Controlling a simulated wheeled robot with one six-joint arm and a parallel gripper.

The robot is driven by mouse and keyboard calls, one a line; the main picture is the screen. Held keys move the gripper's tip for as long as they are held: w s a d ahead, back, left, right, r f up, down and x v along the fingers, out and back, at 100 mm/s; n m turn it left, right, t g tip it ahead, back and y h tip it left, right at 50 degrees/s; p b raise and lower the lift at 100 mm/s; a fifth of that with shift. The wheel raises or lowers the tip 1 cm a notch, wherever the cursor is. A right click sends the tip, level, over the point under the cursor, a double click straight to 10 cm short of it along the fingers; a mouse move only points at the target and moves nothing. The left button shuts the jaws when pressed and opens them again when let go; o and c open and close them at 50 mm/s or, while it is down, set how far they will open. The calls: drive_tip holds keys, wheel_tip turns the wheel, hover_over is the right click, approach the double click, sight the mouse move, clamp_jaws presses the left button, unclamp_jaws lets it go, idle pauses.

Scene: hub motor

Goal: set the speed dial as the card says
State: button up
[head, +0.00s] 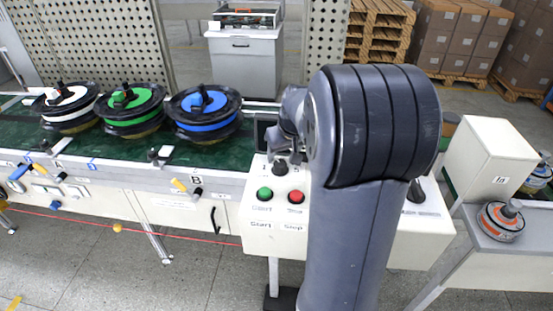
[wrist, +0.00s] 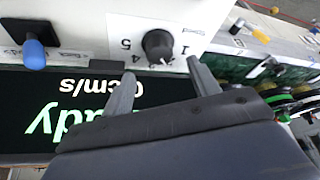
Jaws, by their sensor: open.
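The speed dial (wrist: 159,46) is a round black knob on a white panel in the wrist view. The digits 1 and 5 show on either side of it, upside down; its pointer is too small to read surely. My gripper (wrist: 160,70) is open, one finger to each side below the dial in the picture, with no visible contact. A dark display (wrist: 60,105) shows green "Ready" and white "0 cm/s", upside down. I cannot make out a card with a speed setting.
A green start button (head: 264,194) and a red stop button (head: 296,197) sit on the control panel. Several reels, including a blue one (head: 205,112), stand on the green conveyor (head: 75,150). A blue-tipped lever (wrist: 34,52) stands beside the display.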

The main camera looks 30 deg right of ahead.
sight(281, 164)
drive_tip(key=shift+x, duration=3.05)
drive_tip(key=shift+c, duration=0.5)
drive_tip(key=c, duration=0.9)
